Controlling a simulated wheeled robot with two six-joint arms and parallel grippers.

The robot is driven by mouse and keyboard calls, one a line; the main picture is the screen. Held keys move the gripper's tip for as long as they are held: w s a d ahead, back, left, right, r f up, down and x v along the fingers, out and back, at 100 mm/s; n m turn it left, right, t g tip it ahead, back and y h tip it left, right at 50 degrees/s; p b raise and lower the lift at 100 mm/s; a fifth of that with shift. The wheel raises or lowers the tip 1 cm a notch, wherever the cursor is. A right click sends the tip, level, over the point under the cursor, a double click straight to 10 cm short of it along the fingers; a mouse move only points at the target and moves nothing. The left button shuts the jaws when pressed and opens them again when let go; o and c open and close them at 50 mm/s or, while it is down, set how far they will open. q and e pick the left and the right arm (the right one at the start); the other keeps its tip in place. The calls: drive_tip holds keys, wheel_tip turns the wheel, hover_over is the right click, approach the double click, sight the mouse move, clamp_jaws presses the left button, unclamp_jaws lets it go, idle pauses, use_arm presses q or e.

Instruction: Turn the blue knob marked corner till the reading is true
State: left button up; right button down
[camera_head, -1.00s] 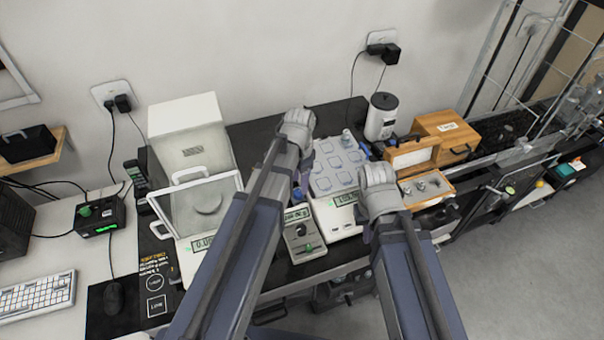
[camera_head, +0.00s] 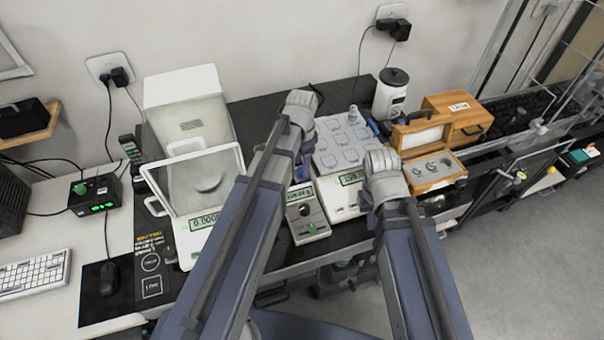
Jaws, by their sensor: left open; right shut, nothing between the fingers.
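A white scale (camera_head: 341,197) with a pale platform marked with several squares (camera_head: 350,140) stands on the black bench top. Its display (camera_head: 352,178) is lit, but my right gripper hides part of it and the digits are too small to read surely. A small blue part (camera_head: 373,128) shows at the platform's right edge; I cannot tell whether it is the corner knob, and no "corner" mark is legible. My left gripper (camera_head: 301,101) is open, above the platform's left back side. My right gripper (camera_head: 382,163) is shut and empty, over the scale's front right side. Their fingertips are hard to make out.
Left of it stand a grey control box with a dial (camera_head: 308,212) and a balance with a clear shield (camera_head: 204,185).

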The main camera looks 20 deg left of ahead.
use_arm(q)
wheel_tip(320, 180, down, 2)
drive_tip(key=shift+f+b, duration=0.2)
drive_tip(key=shift+b, duration=0.5)
clamp_jaws()
